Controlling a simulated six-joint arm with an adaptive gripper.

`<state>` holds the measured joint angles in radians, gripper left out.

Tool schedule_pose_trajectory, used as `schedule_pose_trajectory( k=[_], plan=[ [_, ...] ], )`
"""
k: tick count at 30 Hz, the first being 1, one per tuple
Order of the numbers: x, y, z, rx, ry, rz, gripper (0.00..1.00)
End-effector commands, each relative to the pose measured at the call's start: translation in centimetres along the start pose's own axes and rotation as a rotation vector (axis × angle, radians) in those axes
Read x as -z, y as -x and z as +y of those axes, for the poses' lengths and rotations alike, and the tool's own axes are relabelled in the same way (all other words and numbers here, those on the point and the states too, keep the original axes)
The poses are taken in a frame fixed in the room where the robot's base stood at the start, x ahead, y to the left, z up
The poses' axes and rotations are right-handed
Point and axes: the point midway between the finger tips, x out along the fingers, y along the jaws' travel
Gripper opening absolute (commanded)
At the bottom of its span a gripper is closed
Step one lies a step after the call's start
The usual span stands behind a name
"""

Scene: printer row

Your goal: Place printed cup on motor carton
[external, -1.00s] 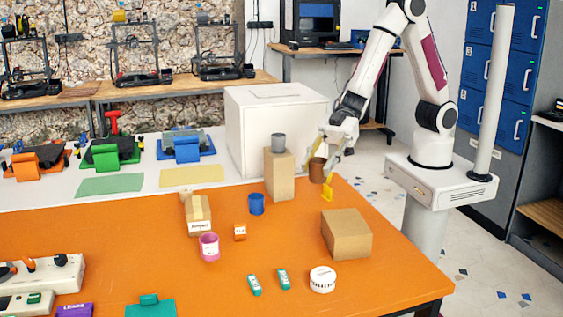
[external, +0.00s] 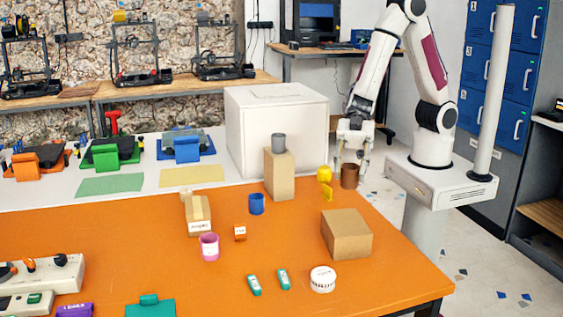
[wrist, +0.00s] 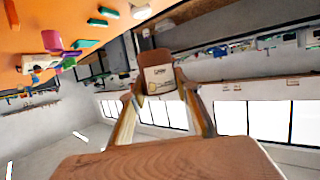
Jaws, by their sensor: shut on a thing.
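My gripper (external: 350,160) is shut on a brown cup (external: 349,177), near the far right corner of the orange table. In the wrist view the cup (wrist: 158,76) shows a pale label between my two fingers (wrist: 162,100). A plain cardboard box (external: 346,236) sits front left of my gripper. A tall narrow carton (external: 279,178) stands to the left with a grey cup (external: 278,142) on top. A smaller carton (external: 198,214) with a white label lies farther left. I cannot read which one is the motor carton.
A yellow object (external: 325,175) stands just left of the held cup. A blue cup (external: 256,204), a pink cup (external: 209,246) and a white round tub (external: 322,279) stand on the orange table (external: 400,262). A large white box (external: 262,130) stands behind the tall carton.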

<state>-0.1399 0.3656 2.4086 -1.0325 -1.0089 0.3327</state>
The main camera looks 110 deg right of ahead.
Motion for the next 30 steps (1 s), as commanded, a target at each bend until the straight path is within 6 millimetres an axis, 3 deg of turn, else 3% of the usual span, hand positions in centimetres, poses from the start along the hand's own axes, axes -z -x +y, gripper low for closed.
schedule_pose_trajectory(
  k=[18,30],
  plan=[
    [-4.9,-1.8,0.0,-0.001,-0.002,-0.002,0.19],
    [-5.3,-1.9,0.0,0.0,-0.001,0.0,0.19]
  ],
)
